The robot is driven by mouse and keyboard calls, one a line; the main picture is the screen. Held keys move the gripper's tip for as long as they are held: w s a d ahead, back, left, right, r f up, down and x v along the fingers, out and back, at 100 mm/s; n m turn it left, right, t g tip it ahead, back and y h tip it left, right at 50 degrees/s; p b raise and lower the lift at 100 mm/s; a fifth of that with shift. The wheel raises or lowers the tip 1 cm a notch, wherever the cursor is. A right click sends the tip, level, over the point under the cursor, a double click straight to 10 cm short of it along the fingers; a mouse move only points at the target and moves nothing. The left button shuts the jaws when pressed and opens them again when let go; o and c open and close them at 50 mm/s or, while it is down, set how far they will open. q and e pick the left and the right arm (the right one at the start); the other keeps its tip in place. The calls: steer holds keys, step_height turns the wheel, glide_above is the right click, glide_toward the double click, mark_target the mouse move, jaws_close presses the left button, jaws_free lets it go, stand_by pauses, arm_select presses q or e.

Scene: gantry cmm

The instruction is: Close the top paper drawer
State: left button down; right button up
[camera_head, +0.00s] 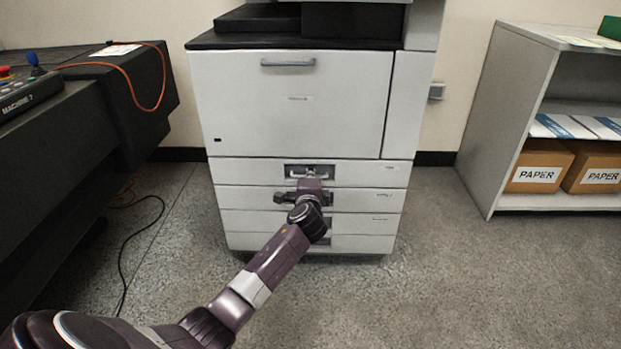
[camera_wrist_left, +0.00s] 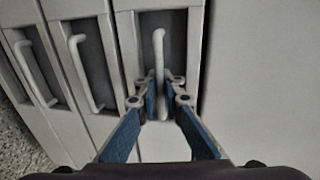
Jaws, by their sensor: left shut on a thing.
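The grey printer's top paper drawer (camera_head: 240,171) is the uppermost of several stacked drawers under the large front panel. I cannot tell for sure whether its front stands slightly out or is flush. Its pale bar handle (camera_wrist_left: 158,50) sits in a dark recess, and the handle also shows in the head view (camera_head: 298,175). My left gripper (camera_head: 311,180) reaches the handle from the front. In the left wrist view my left gripper (camera_wrist_left: 161,98) has its blue-padded fingers on either side of the bar, shut on it. My right gripper is out of view.
Lower drawers (camera_head: 240,220) with similar handles sit below. A dark machine (camera_head: 110,110) with an orange cable stands at left, and a black cable lies on the floor. A shelf (camera_head: 510,110) with paper boxes (camera_head: 538,168) stands at right. The floor right of the printer is clear.

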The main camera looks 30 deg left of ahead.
arm_select(q)
steer(key=c, duration=2.4)
jaws_free()
steer(key=shift+w, duration=0.1)
